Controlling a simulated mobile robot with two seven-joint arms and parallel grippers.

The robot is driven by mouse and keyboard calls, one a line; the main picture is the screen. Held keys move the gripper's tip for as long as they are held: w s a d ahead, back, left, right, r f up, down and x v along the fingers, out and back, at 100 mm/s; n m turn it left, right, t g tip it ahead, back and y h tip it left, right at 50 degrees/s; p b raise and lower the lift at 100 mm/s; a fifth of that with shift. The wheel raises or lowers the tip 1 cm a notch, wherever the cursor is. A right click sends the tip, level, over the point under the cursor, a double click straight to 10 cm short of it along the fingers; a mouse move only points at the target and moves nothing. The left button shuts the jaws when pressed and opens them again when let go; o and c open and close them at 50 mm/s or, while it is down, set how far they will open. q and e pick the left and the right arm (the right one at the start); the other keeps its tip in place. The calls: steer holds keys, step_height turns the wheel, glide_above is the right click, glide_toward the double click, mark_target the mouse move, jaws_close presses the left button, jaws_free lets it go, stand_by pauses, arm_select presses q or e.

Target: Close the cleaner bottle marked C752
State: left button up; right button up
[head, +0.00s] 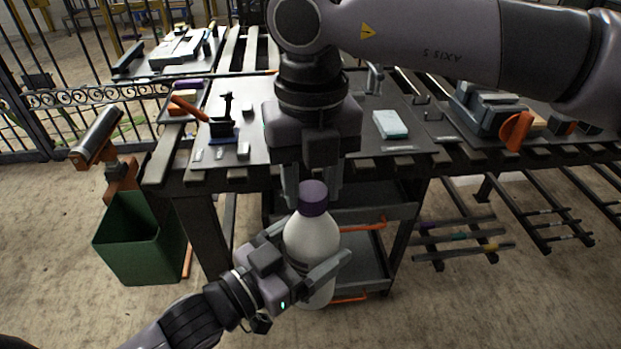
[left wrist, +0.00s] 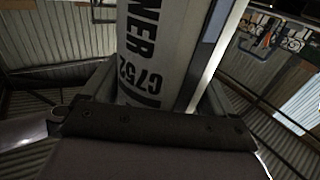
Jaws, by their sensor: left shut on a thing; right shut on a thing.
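A white cleaner bottle (head: 312,240) with a purple cap (head: 313,197) stands upright in the air in front of the workbench. My left gripper (head: 318,274) is shut around the bottle's body from the lower left. In the left wrist view the bottle (left wrist: 150,50) fills the upper middle, and its label reads "...NER" and "C752". My right gripper (head: 313,190) points straight down from above, with its fingers on both sides of the purple cap, shut on it. The cap sits on the bottle's neck; whether it is tight I cannot tell.
A dark workbench (head: 275,170) stands right behind the bottle, with a light-blue box (head: 390,124) and small tools on it. A cart (head: 365,255) with orange handles is under it. A green bin (head: 140,240) stands at left. The floor in front is clear.

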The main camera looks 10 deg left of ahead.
steer(key=m, duration=0.4)
steer(key=o, duration=1.1)
steer(key=shift+r, duration=0.1)
step_height(320, 180, up, 12)
